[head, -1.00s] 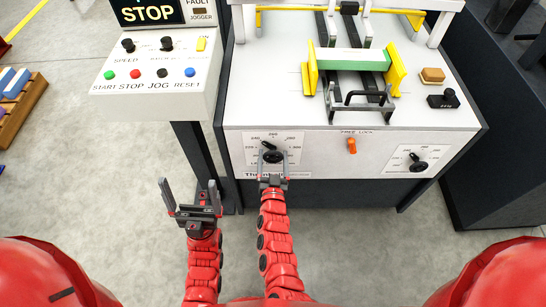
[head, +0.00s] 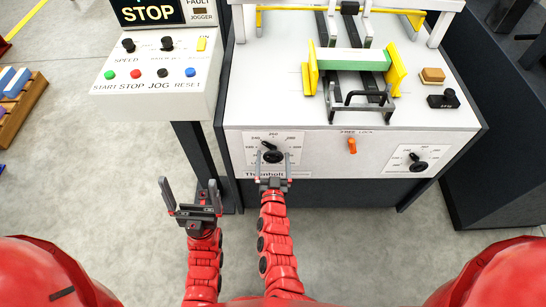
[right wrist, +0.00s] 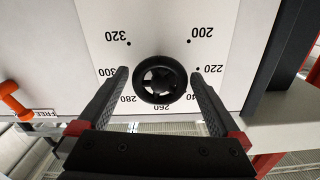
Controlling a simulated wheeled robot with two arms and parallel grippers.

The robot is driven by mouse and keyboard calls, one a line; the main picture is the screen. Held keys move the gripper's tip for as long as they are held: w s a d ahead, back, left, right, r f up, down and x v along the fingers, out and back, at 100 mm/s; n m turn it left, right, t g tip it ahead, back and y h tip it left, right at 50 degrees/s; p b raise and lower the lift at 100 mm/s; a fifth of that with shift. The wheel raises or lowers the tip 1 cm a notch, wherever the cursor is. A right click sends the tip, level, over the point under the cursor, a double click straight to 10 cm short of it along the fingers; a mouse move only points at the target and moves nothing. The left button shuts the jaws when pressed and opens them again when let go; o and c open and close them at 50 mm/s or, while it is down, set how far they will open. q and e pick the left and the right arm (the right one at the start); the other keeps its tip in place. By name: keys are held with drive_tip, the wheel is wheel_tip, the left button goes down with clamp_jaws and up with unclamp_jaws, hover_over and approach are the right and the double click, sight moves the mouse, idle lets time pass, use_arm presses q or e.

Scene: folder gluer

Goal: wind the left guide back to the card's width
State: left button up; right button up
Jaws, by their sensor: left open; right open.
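The left dial's black knob (head: 272,155) sits on the machine's front panel, on a white scale plate with numbers; its pointer leans up and left. My right gripper (head: 273,164) is at this knob, open, with one finger on each side. In the right wrist view the round knob (right wrist: 160,80) stands between the two fingers (right wrist: 160,92), with gaps showing. The yellow left guide (head: 312,72) stands at the left end of the green card (head: 350,59); I cannot tell whether they touch. My left gripper (head: 191,196) is open and empty, left of the machine.
An orange lock handle (head: 352,146) and a second dial (head: 418,165) are further right on the panel. The yellow right guide (head: 396,72) stands at the card's other end. A control box (head: 155,70) with several buttons is at left.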

drive_tip(key=s+p, duration=0.5)
drive_tip(key=s, duration=1.1)
drive_tip(key=shift+s, duration=0.4)
